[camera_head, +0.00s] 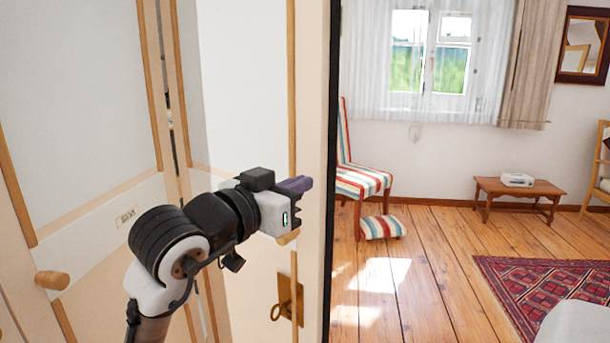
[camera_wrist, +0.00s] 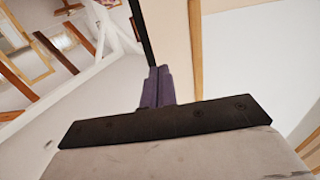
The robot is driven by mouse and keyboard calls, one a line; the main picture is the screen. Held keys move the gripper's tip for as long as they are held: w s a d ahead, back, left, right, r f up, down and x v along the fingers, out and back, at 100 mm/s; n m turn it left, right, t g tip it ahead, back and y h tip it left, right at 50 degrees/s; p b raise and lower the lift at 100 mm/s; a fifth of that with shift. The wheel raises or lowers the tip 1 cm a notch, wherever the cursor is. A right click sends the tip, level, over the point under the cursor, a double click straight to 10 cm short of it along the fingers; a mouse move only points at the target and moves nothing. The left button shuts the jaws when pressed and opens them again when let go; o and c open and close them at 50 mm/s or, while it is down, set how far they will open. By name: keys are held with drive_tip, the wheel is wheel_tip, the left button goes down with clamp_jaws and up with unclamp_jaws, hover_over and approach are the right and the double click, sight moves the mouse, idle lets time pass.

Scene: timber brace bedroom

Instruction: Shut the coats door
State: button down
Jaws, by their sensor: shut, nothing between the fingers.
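A cream door panel with timber trim (camera_head: 312,90) stands at the middle of the head view, its dark edge towards the room. It appears to stand open, and no label shows on it. A brass plate with a key (camera_head: 290,303) is low on it. My gripper (camera_head: 299,184) is in front of this panel near its edge, its purple fingers shut and empty. In the wrist view the fingers (camera_wrist: 158,86) are together, pointing up along the cream panel (camera_wrist: 172,30) and its dark edge. I cannot tell whether they touch it.
At left is another cream panel (camera_head: 75,110) with a small label (camera_head: 125,217), too blurred to read surely, and a wooden knob (camera_head: 52,280). Floorboards between are clear.

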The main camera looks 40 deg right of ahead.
drive_tip(key=shift+w+d, duration=0.2)
drive_tip(key=shift+d, duration=0.9)
